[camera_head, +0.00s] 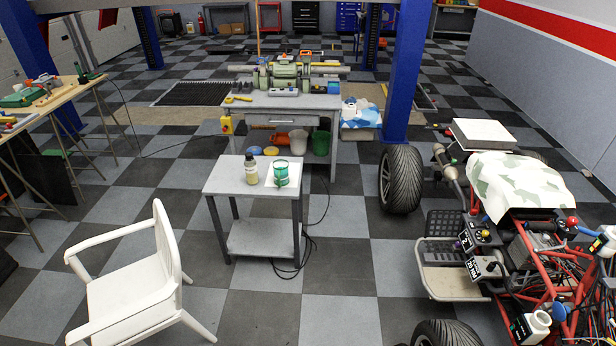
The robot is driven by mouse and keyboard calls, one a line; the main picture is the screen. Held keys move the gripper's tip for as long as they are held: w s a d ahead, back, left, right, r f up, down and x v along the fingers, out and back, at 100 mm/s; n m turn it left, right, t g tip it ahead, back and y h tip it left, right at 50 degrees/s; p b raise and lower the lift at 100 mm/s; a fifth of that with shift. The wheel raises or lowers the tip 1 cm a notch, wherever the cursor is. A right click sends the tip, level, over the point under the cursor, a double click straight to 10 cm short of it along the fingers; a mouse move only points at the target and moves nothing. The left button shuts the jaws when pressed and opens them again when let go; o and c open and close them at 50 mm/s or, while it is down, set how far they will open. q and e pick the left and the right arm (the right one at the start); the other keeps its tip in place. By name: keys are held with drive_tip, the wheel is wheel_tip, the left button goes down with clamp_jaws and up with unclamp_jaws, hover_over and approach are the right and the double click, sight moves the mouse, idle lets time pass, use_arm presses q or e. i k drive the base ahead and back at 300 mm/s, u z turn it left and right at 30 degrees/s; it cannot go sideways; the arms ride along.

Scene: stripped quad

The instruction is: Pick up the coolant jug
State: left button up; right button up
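I cannot tell for certain which container is the coolant jug; no label is readable as coolant. A white container with a pale round top (535,324) is at the stripped quad's near end, at the lower right. Another white container (605,241) is at the right edge, partly cut off. Neither of my grippers is in view.
A white armchair (128,300) stands at the lower left. The stripped quad (520,250) with its red frame and loose parts fills the right. A workbench (290,103) stands behind the small table, between blue posts (404,75).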

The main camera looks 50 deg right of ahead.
sight(280, 167)
drive_tip(key=z, duration=1.8)
